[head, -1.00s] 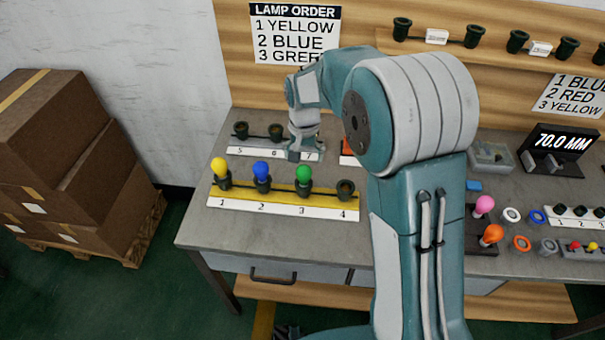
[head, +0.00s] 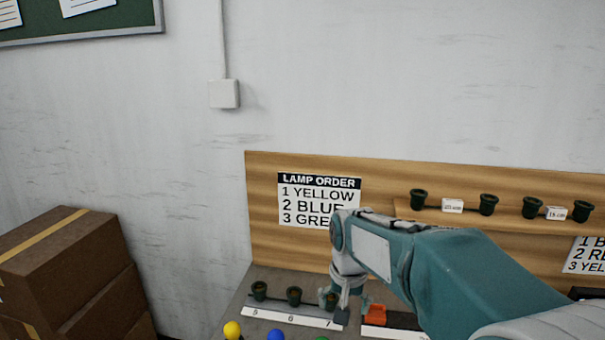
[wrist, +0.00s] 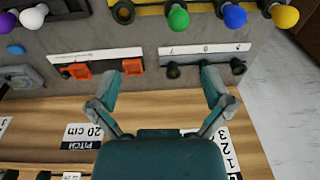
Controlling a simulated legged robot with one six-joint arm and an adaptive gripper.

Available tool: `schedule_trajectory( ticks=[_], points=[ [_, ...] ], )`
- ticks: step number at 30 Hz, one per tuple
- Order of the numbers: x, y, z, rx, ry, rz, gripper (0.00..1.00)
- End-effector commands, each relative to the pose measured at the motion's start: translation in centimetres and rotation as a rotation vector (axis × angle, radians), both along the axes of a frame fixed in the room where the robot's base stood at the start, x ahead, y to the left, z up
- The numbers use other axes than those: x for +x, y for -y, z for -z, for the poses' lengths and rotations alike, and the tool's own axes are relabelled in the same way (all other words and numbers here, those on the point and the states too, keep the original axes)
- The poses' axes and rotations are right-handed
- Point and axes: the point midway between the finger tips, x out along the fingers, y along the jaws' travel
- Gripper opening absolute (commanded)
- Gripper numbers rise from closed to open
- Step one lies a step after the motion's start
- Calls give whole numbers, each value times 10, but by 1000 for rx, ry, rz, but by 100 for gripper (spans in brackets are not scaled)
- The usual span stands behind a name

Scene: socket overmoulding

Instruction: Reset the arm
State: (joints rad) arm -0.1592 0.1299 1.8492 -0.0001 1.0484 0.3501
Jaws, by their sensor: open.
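My gripper (head: 345,303) hangs above the back of the workbench, by the socket row 5-6-7. In the wrist view my gripper (wrist: 165,78) is open, its two fingers spread wide with nothing between them. The left finger is near an orange part (wrist: 132,66). My arm covers part of the bench at the lower right of the head view.
Yellow (wrist: 285,15), blue (wrist: 235,16) and green (wrist: 178,18) bulbs stand in the front row. A wooden back panel (head: 262,215) with a lamp order sign (head: 320,206) and a socket shelf (head: 408,210) rises behind the bench. Cardboard boxes (head: 60,265) are stacked left.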

Motion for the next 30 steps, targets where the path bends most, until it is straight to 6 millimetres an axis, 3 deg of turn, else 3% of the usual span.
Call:
schedule_trajectory(
  ticks=[3,9,15,21,25,30],
  points=[
    [-31,15,-23,2,59,-24,100],
    [-85,36,-45,-6,151,-68,100],
    [-139,54,-54,-25,244,-112,100],
    [-188,66,-48,-53,331,-153,100],
    [-207,70,-42,-68,367,-171,100],
    [-215,72,-39,-75,380,-179,100]
  ],
)
